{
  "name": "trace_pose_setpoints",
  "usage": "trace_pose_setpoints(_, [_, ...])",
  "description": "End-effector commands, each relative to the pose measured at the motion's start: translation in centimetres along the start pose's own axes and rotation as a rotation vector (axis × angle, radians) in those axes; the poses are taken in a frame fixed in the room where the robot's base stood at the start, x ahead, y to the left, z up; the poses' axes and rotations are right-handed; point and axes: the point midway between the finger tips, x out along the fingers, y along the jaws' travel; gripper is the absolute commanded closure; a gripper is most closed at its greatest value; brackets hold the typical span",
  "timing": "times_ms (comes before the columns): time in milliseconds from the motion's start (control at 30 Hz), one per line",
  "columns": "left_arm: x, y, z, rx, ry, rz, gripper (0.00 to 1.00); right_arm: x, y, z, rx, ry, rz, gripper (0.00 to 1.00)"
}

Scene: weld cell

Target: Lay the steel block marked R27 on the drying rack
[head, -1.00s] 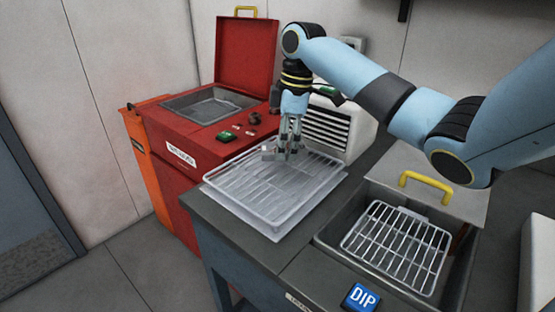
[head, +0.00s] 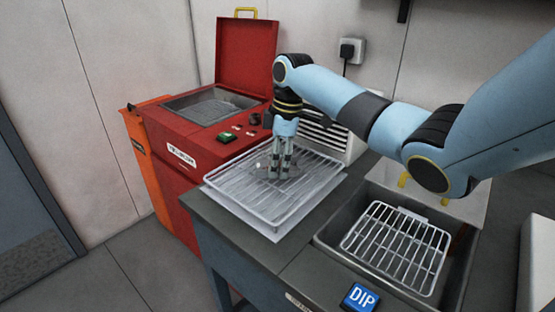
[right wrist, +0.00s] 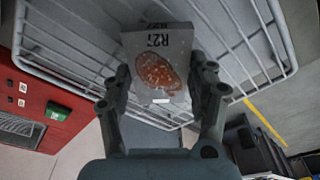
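The steel block marked R27 (right wrist: 160,62) is a grey block with a reddish-brown patch on its face, seen in the right wrist view. My right gripper (right wrist: 160,75) has a finger against each side of it and is shut on it. In the head view the right gripper (head: 281,172) points down over the back part of the drying rack (head: 250,208), a wire rack on a pale tray. The block is hardly visible there, and I cannot tell whether it touches the wires. My left gripper is not in view.
A red machine (head: 190,152) with a raised lid stands left of the rack. A sunken tank holding a wire basket (head: 395,250) is at the right, with a blue DIP sign (head: 360,297) in front. The front of the rack is clear.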

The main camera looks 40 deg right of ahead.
Motion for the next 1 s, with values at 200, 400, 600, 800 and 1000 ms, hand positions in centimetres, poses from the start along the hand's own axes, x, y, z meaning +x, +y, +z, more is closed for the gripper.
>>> trace_pose_setpoints(200, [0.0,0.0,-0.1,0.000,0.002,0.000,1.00,0.0,0.0,0.0,0.000,0.000,0.000,0.21])
trace_pose_setpoints(400, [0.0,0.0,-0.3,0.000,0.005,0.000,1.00,-0.2,0.0,0.0,0.000,0.000,0.000,0.21])
trace_pose_setpoints(600, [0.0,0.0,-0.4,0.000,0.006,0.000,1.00,-2.7,0.1,0.0,-0.001,0.000,0.004,0.21])
trace_pose_setpoints(800, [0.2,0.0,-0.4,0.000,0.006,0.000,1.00,-7.3,0.2,0.0,-0.001,0.001,0.006,0.21])
trace_pose_setpoints(1000, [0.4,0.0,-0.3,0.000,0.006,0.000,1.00,-10.8,0.1,-0.1,0.000,0.001,0.002,0.21])
